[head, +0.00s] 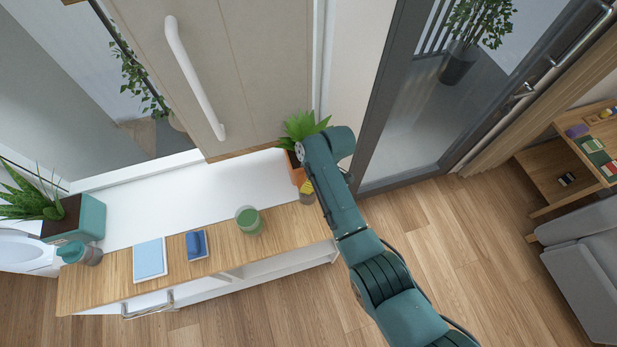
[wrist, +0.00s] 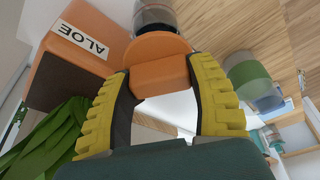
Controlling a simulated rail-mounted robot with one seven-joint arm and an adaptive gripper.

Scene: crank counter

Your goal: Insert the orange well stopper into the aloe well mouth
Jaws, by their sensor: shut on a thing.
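My gripper (wrist: 165,95) is shut on the orange stopper (wrist: 158,62), a rounded block between its yellow ridged fingers. In the head view my gripper (head: 306,187) is at the right end of the counter, beside the orange planter (head: 297,172). In the wrist view this planter (wrist: 52,62) is at upper left, with a white ALOE label (wrist: 82,40), dark soil and green leaves (wrist: 45,140). The stopper appears close to the planter's labelled side; I cannot tell whether they touch. I cannot make out the well mouth.
A green cup (head: 249,220) stands mid-counter; it also shows in the wrist view (wrist: 250,80). A grey container (wrist: 154,14) is just beyond the stopper. A blue item (head: 196,245), a light blue pad (head: 150,260) and a teal planter (head: 92,218) are further left.

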